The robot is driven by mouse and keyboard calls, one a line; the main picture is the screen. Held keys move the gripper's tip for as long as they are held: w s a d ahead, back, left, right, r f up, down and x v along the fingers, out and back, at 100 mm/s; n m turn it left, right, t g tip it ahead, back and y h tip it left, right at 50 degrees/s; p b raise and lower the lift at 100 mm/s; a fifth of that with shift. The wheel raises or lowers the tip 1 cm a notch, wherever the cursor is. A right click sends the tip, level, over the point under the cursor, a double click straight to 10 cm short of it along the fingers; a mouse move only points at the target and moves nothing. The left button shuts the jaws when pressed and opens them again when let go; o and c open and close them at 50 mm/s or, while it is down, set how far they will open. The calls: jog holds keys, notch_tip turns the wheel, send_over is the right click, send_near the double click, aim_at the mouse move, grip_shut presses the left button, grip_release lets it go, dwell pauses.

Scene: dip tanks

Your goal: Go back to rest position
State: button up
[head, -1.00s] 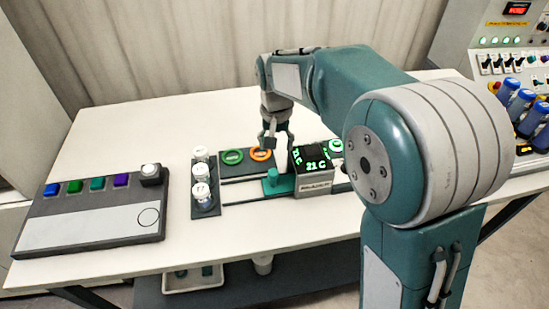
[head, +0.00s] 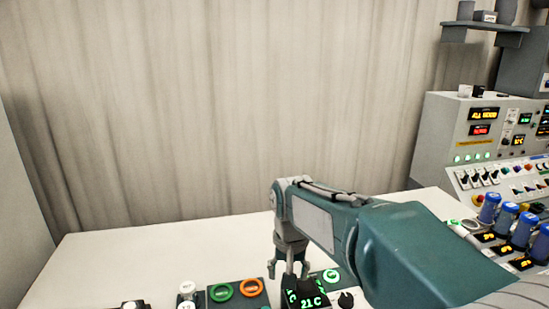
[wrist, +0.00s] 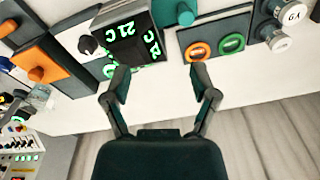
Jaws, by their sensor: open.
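My gripper (head: 288,272) is in the lower middle of the head view, above the table near the dark box with the green "21 C" display (head: 309,300). In the wrist view my gripper (wrist: 160,82) shows two spread fingers with nothing between them. The display box (wrist: 128,35) lies beyond the left finger, and the panel with an orange and a green ring (wrist: 215,45) lies beyond the right finger. My gripper is apart from these things.
The white table (head: 120,260) is clear at the left and back. A control console (head: 480,150) and several blue-capped bottles (head: 507,215) stand at the right. White-capped vials (wrist: 278,38) show in the wrist view. A curtain (head: 220,110) hangs behind.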

jog(key=s+d+t, duration=0.2)
jog(key=s+d, duration=0.4)
jog(key=s, duration=0.4)
jog(key=s+d+r+t, duration=0.1)
jog(key=s+d+t, duration=0.1)
jog(key=s+d, duration=0.5)
jog(key=s, duration=0.2)
jog(key=shift+s+r+t, duration=0.3)
jog(key=shift+s, duration=0.05)
